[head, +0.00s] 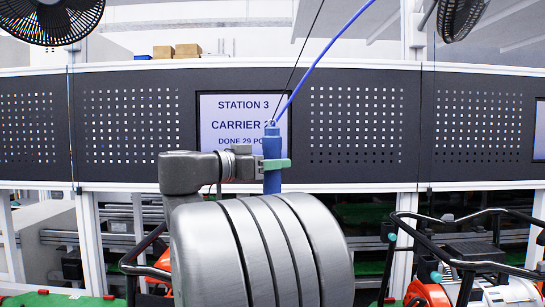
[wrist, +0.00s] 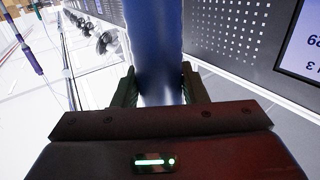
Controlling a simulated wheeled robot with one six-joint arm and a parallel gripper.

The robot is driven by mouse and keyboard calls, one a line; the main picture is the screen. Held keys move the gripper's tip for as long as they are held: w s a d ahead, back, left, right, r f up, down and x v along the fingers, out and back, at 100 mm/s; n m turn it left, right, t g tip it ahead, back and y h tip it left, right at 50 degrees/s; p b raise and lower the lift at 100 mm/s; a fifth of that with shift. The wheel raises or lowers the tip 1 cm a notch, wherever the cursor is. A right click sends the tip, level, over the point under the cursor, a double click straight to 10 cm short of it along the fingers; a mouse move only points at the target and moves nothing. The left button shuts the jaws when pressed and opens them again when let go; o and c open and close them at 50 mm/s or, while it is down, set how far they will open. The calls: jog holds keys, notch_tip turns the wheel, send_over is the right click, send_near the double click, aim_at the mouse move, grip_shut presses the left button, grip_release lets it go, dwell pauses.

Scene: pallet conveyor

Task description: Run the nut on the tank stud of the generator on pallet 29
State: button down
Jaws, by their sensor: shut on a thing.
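My gripper (head: 275,164) is shut on a blue, upright cylindrical tool (head: 272,144), which hangs from a blue hose and a thin dark cable. In the wrist view the tool's blue body (wrist: 158,50) stands between the two fingers of my gripper (wrist: 158,88). My arm hides the tool's lower end in the head view. An orange and white generator (head: 485,290) in a black tube frame stands at the lower right. Another framed generator (head: 160,262) at the lower left is mostly hidden behind my arm. I cannot make out a tank stud, a nut or a pallet number.
A display (head: 238,106) on the perforated dark panel (head: 358,120) reads "STATION 3", "CARRIER" and "DONE 29", partly covered by the tool. A green pallet surface (head: 60,300) shows at the lower left. Fans (head: 50,20) hang at the top corners. The air around the tool looks clear.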

aim_at(264, 145)
jog(key=shift+f+b, duration=0.6)
jog(key=shift+f, duration=0.3)
jog(key=shift+b, duration=0.85)
dwell(0.6)
jog(key=shift+f+b, duration=1.1)
jog(key=shift+b, duration=0.95)
dwell(1.8)
notch_tip(264, 145, up, 8)
jog(key=p, duration=0.5)
jog(key=shift+r, duration=0.1)
